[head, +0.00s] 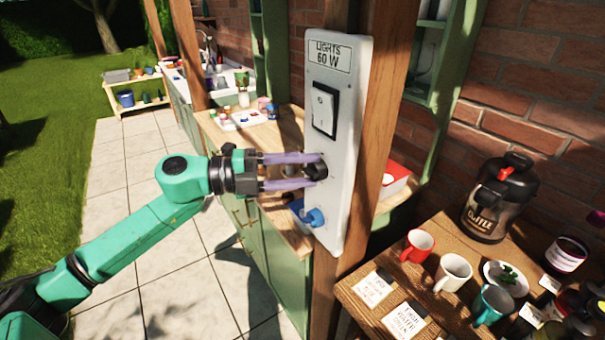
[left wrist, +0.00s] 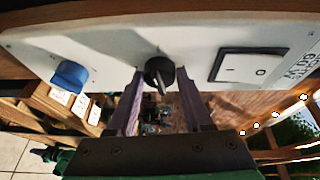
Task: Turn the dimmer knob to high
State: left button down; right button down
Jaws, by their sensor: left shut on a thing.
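A pale panel (head: 340,110) labelled "LIGHTS 60 W" is fixed to a wooden post. A round black knob (head: 316,169) sits on it between the rocker switch (head: 324,109) and a blue knob (head: 315,216). My left gripper (head: 314,170) reaches the black knob from the left and is shut on it. In the left wrist view the black knob (left wrist: 157,72) lies between the two purple fingers, with its raised pointer toward the lower edge of the picture. I cannot read any scale marks around it. My right gripper is not in view.
A wooden table (head: 350,299) at lower right holds a red mug (head: 417,246), other cups, cards and a black coffee dispenser (head: 499,198). A wooden counter (head: 225,137) with jars stands behind the panel. Paving (head: 125,180) lies open to the left.

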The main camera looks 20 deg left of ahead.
pick_arm(q)
jog(key=shift+m+y, duration=0.6)
jog(key=shift+m, duration=0.4)
jog(key=shift+s, duration=0.1)
jog(key=shift+c, duration=1.6)
grip_release()
